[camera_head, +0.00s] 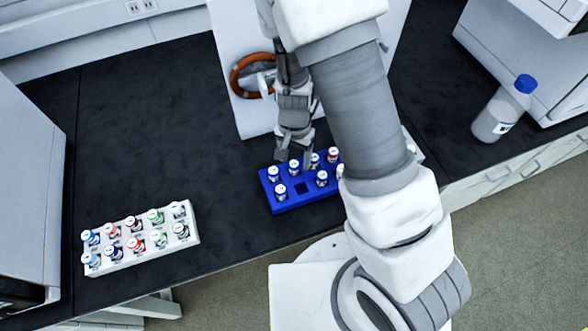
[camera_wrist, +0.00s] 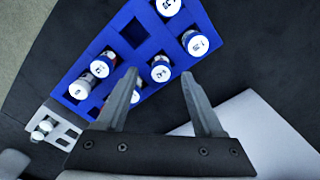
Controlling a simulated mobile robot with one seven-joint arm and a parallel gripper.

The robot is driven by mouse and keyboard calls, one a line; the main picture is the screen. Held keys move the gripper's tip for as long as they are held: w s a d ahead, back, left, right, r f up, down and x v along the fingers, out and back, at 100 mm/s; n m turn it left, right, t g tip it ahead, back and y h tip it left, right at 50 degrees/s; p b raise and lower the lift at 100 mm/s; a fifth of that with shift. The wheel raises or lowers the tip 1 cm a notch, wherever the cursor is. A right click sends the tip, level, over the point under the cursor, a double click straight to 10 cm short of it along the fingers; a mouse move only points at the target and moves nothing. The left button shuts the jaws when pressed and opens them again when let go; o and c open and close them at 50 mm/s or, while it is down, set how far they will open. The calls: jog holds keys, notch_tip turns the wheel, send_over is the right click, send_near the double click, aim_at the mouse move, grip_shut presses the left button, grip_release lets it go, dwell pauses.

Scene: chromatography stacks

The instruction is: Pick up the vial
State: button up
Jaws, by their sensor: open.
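My gripper (camera_head: 295,157) is open and empty above the back edge of a blue rack (camera_head: 305,200) on the black bench. The rack holds several small white-capped vials, such as one at its front left (camera_head: 280,191); my arm hides its right end. In the wrist view the open fingers (camera_wrist: 159,77) point at the blue rack (camera_wrist: 108,36). One white-capped vial (camera_wrist: 160,70) appears between the fingertips, and another vial (camera_wrist: 192,42) stands just beyond the right fingertip. No contact with a vial can be made out. Which vial is meant is not clear.
A pale rack (camera_wrist: 68,127) lies beside the blue one in the wrist view. A blue-capped bottle (camera_head: 500,112) stands right. A white panel (camera_head: 228,95) rises behind.

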aim_at(294, 164)
jog(key=shift+f, duration=1.6)
jog(key=shift+a, duration=0.1)
jog(key=shift+c, duration=0.3)
grip_shut()
